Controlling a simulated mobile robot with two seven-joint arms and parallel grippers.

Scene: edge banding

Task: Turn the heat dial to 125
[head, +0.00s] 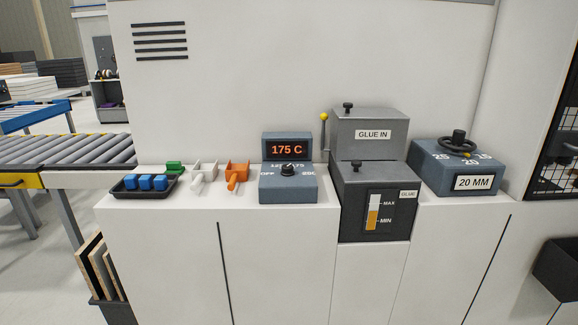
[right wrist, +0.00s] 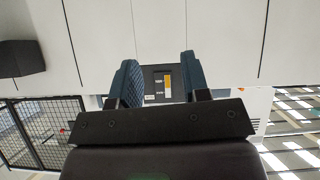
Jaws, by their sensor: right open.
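The heat dial (head: 288,169) is a small black knob on top of a blue-grey control box (head: 289,191) in the head view. Its scale reads OFF, 125, 175 and 250; the knob's pointer is too small to read surely. The display (head: 287,149) behind it shows 175 C in orange. My right gripper (right wrist: 158,58) shows in the right wrist view, its two blue pads apart with nothing between them. The glue level gauge (right wrist: 167,82) shows beyond the fingers, some distance off. The dial is not seen in that view. Neither gripper shows in the head view.
Right of the dial stand the grey glue box (head: 369,135) with a yellow-tipped lever (head: 324,117) and a 20 MM dial box (head: 460,167). To its left are orange (head: 237,174) and white (head: 203,174) handled pieces and a black tray (head: 125,190) with blue blocks.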

